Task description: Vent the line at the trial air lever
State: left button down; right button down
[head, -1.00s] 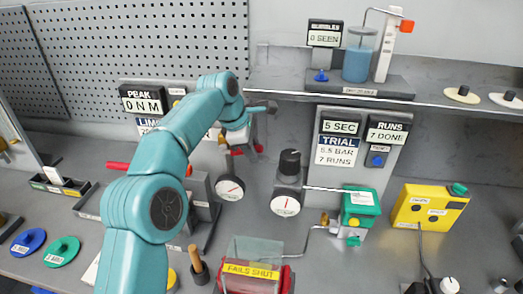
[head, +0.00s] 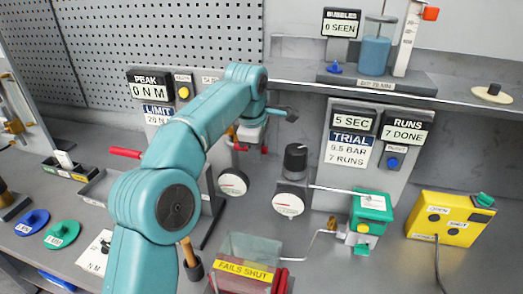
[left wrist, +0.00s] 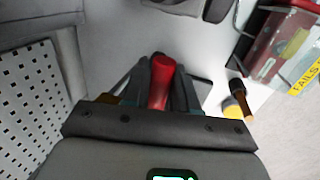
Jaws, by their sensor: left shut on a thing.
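In the left wrist view, my left gripper (left wrist: 161,92) is shut on a red lever handle (left wrist: 161,75), with one dark finger on each side. In the head view my teal left arm crosses the left half, and its wrist hides most of the grip; a small bit of red (head: 264,149) shows just below it. Round gauges (head: 233,182) and (head: 288,204) stand below and to the right of the wrist. The trial panel (head: 350,150) reads 5.5 bar, 7 runs, 5 sec and 7 done. My right gripper is not in view.
A clear box (head: 243,268) marked FAILS SHUT stands at the front. A green unit (head: 372,207) and a yellow box (head: 447,218) are to the right. A shelf (head: 455,97) with a blue bubble jar (head: 375,52) reading 0 seen runs above. A red handle (head: 125,152) lies left of the arm.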

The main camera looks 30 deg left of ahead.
pick_arm(q)
jog(key=shift+s+f, duration=0.1)
jog(key=shift+f, duration=0.2)
jog(key=c, duration=1.1)
grip_release()
jog(key=shift+o, duration=0.3)
jog(key=shift+a, duration=0.15)
jog(key=shift+r, duration=0.1)
jog(key=shift+r, duration=0.15)
jog(key=p+v, duration=0.6)
jog(key=v, duration=1)
jog(key=shift+d, duration=0.25)
jog(key=shift+a, duration=0.1)
